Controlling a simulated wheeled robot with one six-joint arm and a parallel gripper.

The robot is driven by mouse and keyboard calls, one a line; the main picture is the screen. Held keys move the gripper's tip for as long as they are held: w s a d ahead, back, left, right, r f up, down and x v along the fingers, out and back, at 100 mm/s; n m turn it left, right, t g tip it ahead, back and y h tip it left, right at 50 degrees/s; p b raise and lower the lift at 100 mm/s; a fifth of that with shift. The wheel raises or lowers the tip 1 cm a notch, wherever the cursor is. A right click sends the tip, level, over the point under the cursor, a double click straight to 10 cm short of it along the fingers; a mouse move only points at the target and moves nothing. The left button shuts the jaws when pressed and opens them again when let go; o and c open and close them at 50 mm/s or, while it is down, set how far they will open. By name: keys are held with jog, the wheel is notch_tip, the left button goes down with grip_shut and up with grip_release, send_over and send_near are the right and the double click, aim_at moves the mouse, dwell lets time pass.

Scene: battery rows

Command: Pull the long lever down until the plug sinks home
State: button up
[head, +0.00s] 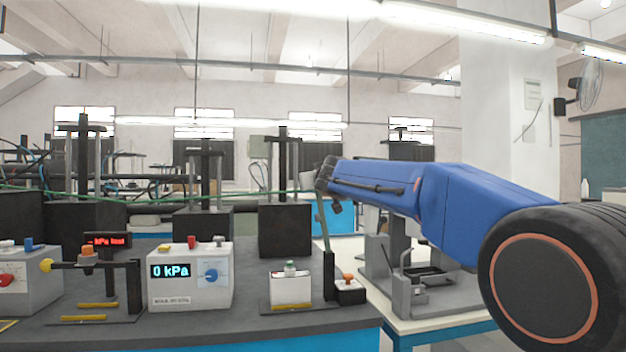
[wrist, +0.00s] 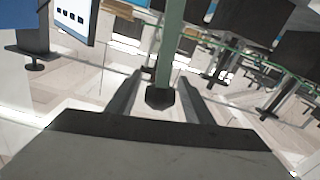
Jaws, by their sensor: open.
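The long lever (wrist: 168,50) shows in the wrist view as a green bar with a dark knob at its near end. The knob lies between the fingers of my gripper (wrist: 160,98), with gaps visible on both sides. My gripper is open. In the head view a dark green upright bar (head: 328,276) stands at the bench's right end, below my gripper (head: 318,182); its upper part is partly hidden. Left of it is a white block (head: 290,291) with a small green-topped piece (head: 290,267), which may be the plug. How deep it sits is unclear.
A pressure box (head: 190,292) reading 0 kPa stands left on the grey bench (head: 240,326). Further left is a black stand with an orange knob (head: 87,252) and a yellow-ended bar. A small orange-button box (head: 349,288) sits beside the green bar. Dark blocks line the back.

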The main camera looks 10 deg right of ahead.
jog(key=shift+w, duration=0.65)
jog(key=shift+c, duration=0.4)
